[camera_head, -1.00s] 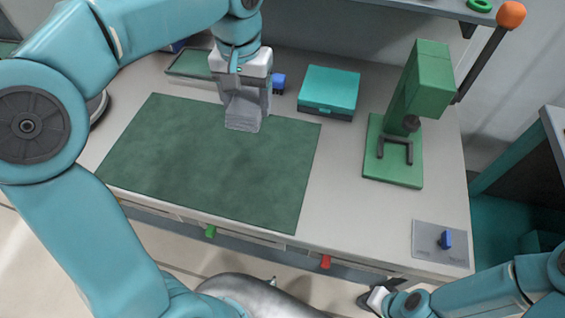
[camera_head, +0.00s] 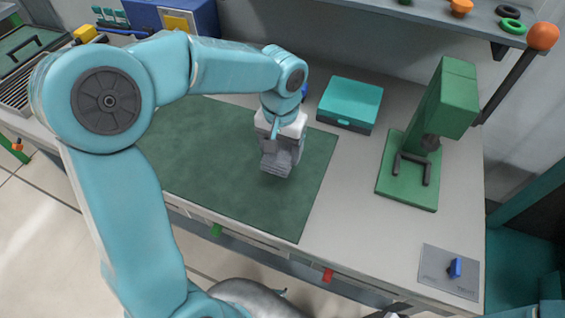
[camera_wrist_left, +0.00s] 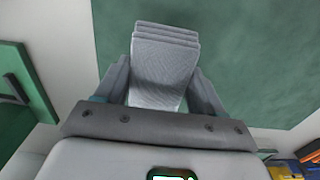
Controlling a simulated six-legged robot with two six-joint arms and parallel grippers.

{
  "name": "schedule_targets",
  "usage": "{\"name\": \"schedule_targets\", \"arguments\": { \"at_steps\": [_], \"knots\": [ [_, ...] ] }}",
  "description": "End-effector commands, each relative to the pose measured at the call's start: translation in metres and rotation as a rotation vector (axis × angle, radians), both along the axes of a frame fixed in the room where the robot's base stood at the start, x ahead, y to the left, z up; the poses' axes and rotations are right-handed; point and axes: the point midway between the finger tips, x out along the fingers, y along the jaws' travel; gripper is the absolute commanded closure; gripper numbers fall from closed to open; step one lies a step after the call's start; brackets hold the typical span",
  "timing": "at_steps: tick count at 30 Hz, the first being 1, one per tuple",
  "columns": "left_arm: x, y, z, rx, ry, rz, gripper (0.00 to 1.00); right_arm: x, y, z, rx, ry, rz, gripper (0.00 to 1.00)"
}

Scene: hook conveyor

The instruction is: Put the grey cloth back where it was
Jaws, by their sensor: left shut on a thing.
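The grey cloth (camera_head: 277,162) is a folded, layered bundle held in my left gripper (camera_head: 280,148). It hangs over the right part of the dark green mat (camera_head: 215,165) on the workbench. In the left wrist view the cloth (camera_wrist_left: 165,60) sits between the two fingers of my left gripper (camera_wrist_left: 162,88), which are shut on it. I cannot tell whether the cloth's lower end touches the mat. My right gripper is not in clear view.
A teal box (camera_head: 350,103) stands behind the mat, and a green press (camera_head: 425,140) stands to the right. A grey plate with a blue part (camera_head: 455,267) lies at the front right. A shelf (camera_head: 440,20) overhangs the back. The bench between mat and press is clear.

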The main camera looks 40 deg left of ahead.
Motion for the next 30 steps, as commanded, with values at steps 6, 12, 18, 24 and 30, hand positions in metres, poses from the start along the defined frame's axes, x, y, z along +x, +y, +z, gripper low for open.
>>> {"name": "schedule_targets", "arguments": {
  "at_steps": [6,12,18,24,30],
  "knots": [
    [0.001,-0.002,-0.024,-0.001,0.003,-0.001,0.62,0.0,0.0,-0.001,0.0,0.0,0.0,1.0],
    [0.001,-0.003,-0.053,0.0,0.002,0.0,0.62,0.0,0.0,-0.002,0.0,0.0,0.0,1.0],
    [0.002,-0.003,-0.055,0.0,-0.002,-0.001,0.62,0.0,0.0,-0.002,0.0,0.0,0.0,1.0],
    [0.002,-0.003,-0.059,0.0,-0.001,-0.001,0.62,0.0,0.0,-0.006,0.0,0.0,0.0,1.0],
    [0.002,-0.003,-0.058,0.0,-0.001,-0.001,0.06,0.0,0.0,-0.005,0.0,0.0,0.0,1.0]
  ]
}}
